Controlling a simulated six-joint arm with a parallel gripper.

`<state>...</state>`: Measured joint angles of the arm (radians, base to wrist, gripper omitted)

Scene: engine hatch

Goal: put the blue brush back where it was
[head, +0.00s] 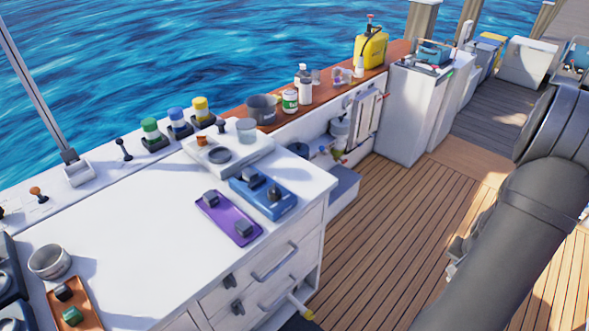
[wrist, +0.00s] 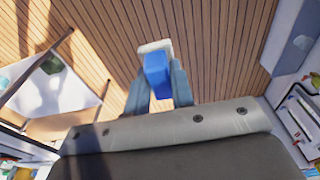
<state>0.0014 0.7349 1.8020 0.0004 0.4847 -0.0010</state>
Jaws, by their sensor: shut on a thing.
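The blue brush (wrist: 157,78), a blue block with a pale whitish end (wrist: 155,46), is in the wrist view, between the two grey-blue fingers of my gripper (wrist: 159,88). The fingers are closed on its sides. Deck planks show behind it, and its height above them is hard to tell. In the head view my dark arm crosses the right side; I cannot make out the brush or the fingertips there. No empty place marked for a brush can be told apart in these views.
A white counter (head: 130,240) holds a purple tray (head: 228,218), a blue tray (head: 285,205) and a metal cup (head: 49,261). Green, blue and yellow capped items (head: 177,118) stand behind. A brown ledge (head: 325,92) carries bottles and a yellow can (head: 371,48). The plank deck (head: 385,215) is mostly clear.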

